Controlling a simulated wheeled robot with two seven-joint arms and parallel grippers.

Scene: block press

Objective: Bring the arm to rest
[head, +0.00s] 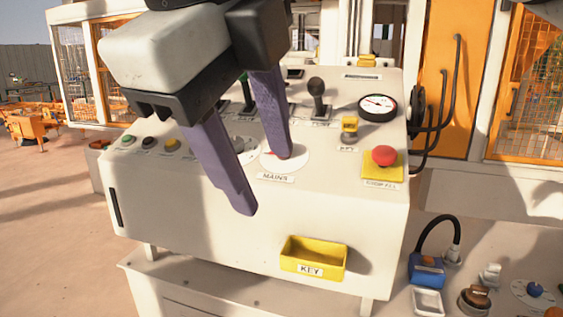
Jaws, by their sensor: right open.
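My right gripper (264,182) comes in from the top, in front of the control console (160,200). Its two purple fingers are spread apart with nothing between them. One fingertip overlaps the white dial marked MAIN (298,160) in the picture. The other hangs in front of the console's upper front edge. I cannot tell whether either touches the console. The fingers hide part of the dial and of the panel behind it. My left gripper is not in view.
The console top carries a red mushroom button (384,156) on a yellow base, a gauge (378,107), a black-knobbed lever (317,98) and a yellow key switch (349,127). A yellow KEY tray (325,254) sits on the front. Open floor (45,215) lies to the left.

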